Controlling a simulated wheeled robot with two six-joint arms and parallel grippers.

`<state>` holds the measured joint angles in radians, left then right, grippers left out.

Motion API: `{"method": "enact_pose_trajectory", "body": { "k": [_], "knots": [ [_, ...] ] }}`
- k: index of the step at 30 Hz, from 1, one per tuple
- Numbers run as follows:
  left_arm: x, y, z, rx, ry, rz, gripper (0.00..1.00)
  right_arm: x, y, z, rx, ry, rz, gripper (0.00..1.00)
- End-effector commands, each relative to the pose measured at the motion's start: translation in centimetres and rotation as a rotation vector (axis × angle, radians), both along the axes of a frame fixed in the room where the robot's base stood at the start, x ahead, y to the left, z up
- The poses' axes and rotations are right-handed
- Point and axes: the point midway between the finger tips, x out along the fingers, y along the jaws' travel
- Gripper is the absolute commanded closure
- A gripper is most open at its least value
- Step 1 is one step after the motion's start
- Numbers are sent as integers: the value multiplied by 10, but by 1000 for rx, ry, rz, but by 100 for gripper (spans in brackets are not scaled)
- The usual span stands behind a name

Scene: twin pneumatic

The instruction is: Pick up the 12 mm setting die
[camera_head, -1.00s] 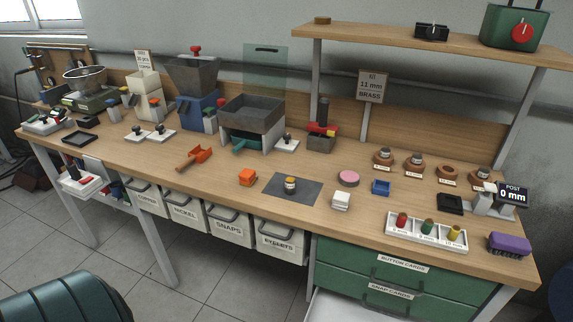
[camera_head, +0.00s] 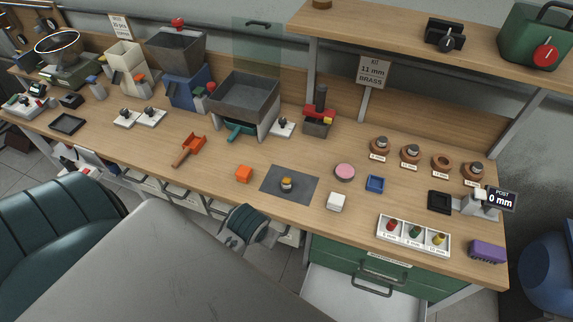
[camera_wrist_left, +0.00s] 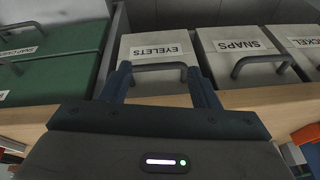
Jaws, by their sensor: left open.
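Round brown holders with small labels stand in a row at the right of the bench. Metal dies sit in the first (camera_head: 380,143), second (camera_head: 411,151) and fourth holders (camera_head: 474,168); the third holder (camera_head: 442,162) looks empty. The labels are too small to read surely, so I cannot tell which die is 12 mm. My left gripper (camera_wrist_left: 159,68) is open and empty in the left wrist view, its fingers in front of the eyelets bin (camera_wrist_left: 155,50). In the head view my left wrist (camera_head: 247,224) is low at the bench's front edge, away from the dies. My right gripper is not in view.
A dark mat (camera_head: 270,190) bears a small metal and amber piece. A blue tray (camera_head: 375,184), pink disc (camera_head: 344,172), white block (camera_head: 336,201) and a rack (camera_head: 405,245) of coloured pieces lie nearby. The post display (camera_head: 500,199) stands right. A shelf (camera_head: 400,22) overhangs the back.

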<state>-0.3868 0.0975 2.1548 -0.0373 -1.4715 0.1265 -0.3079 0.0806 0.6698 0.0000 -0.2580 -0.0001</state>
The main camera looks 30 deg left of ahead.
Motion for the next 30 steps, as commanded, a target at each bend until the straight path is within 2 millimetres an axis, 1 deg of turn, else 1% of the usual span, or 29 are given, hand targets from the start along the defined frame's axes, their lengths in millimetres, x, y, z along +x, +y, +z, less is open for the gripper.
{"method": "enact_pose_trajectory", "body": {
  "k": [1, 8, 12, 15, 17, 18, 20, 27, 30],
  "knots": [
    [16, 0, 23, -4, -20, 31, 44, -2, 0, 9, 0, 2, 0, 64],
    [67, 2, 71, -24, -58, 188, 44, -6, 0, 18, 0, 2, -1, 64],
    [96, 3, 105, -41, -83, 290, 44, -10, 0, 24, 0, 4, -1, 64],
    [113, 4, 126, -52, -99, 353, 44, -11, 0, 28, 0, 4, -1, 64],
    [118, 4, 134, -58, -104, 378, 44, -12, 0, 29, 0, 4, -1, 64],
    [121, 4, 136, -60, -105, 389, 44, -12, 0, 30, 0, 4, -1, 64],
    [124, 5, 134, -61, -104, 400, 44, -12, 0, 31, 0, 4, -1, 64],
    [137, 12, 101, -61, -103, 403, 44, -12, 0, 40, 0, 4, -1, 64],
    [141, 14, 92, -62, -106, 402, 44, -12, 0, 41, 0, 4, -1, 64]
  ]
}}
